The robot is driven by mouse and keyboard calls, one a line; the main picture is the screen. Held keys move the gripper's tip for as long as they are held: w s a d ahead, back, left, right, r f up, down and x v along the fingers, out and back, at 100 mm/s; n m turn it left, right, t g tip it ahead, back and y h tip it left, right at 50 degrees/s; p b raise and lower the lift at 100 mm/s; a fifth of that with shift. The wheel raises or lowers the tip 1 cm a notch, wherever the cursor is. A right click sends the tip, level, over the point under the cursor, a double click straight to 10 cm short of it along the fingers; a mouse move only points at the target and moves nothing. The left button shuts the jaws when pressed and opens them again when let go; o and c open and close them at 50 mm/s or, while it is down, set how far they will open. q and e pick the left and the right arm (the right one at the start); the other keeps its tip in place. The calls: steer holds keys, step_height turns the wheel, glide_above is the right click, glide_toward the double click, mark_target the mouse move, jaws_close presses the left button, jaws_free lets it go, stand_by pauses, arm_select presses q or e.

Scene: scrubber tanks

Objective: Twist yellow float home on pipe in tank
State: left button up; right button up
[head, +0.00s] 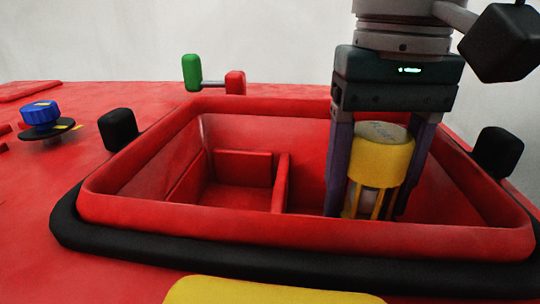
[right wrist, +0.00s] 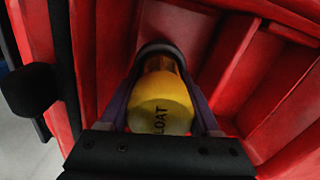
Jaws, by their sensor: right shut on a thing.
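The yellow float (head: 382,155) is a capped cylinder with a ribbed cage below it, inside the right part of the red tank (head: 300,232). My right gripper (head: 372,205) points down into the tank and is shut on the float, with one finger on each side. In the right wrist view the float (right wrist: 160,105) sits between the fingers, lettering on its top. The float looks about upright. The pipe is hidden under the float, so I cannot tell how they meet. My left gripper is not in view.
A red divider (head: 281,182) splits the tank inside. Black blocks stand beside the rim at left (head: 118,129) and right (head: 499,150). A blue knob (head: 41,113) is at far left. A green and red lever (head: 192,72) stands behind the tank. A yellow piece (head: 270,291) lies in front.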

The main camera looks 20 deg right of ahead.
steer(key=shift+m, duration=1.3)
steer(key=shift+m, duration=1.3)
steer(key=shift+m, duration=1.3)
steer(key=shift+m+b, duration=0.3)
steer(key=shift+m, duration=1)
